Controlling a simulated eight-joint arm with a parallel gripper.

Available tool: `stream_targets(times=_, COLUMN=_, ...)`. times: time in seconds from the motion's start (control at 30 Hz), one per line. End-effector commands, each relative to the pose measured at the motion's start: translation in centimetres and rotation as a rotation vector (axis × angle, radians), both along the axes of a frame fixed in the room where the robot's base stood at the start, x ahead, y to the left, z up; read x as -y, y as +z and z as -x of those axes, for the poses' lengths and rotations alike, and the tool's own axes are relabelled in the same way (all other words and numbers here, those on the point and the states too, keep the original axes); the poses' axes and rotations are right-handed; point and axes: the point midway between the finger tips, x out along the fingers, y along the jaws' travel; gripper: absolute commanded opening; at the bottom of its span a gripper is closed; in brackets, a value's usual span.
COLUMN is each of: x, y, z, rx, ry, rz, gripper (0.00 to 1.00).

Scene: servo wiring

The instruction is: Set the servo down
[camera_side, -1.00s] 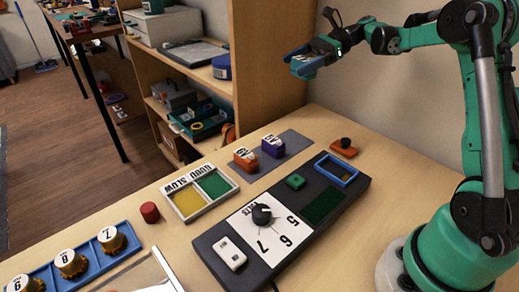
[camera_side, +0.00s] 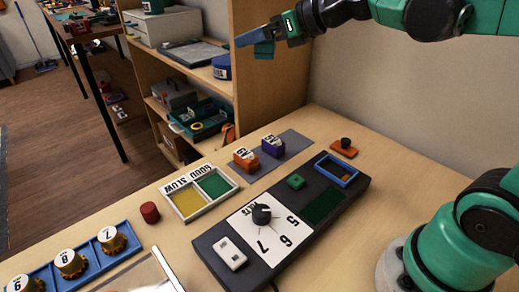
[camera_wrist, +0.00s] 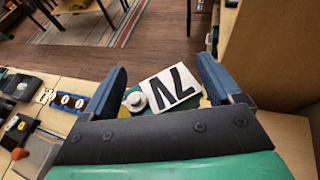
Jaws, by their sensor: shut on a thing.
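My gripper (camera_side: 256,42) is high in the side view, in front of the wooden shelf and well above the table. It is shut on a teal servo (camera_side: 264,49). In the wrist view, the servo's white label (camera_wrist: 171,89) with dark characters and its round white horn (camera_wrist: 135,101) show between my blue fingers (camera_wrist: 163,88); much of its body is hidden. The tray marked GOOD and SLOW (camera_side: 190,178) lies on the table, with an empty yellow compartment (camera_side: 188,201) and an empty green one (camera_side: 214,185). An orange servo (camera_side: 245,160) and a purple servo (camera_side: 273,147) stand on a grey mat (camera_side: 296,143).
The black tester (camera_side: 216,240) has a dial (camera_side: 262,214) and an empty-looking blue frame (camera_side: 336,158). A red cylinder (camera_side: 150,212), a blue rack (camera_side: 42,278) of knobs and an orange piece with a black knob (camera_side: 344,148) stand nearby. The shelf (camera_side: 270,85) rises behind.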

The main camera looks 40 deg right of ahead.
Motion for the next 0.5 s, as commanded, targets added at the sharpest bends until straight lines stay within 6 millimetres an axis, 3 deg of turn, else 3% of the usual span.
stream_targets(times=0.27, x=0.8, y=-0.3, z=-0.8, rx=-0.001, ry=0.040, rz=-0.001, gripper=0.31)
stream_targets(times=0.5, x=4.3, y=-2.1, z=-2.9, rx=0.001, ry=0.296, rz=-0.001, gripper=0.31)
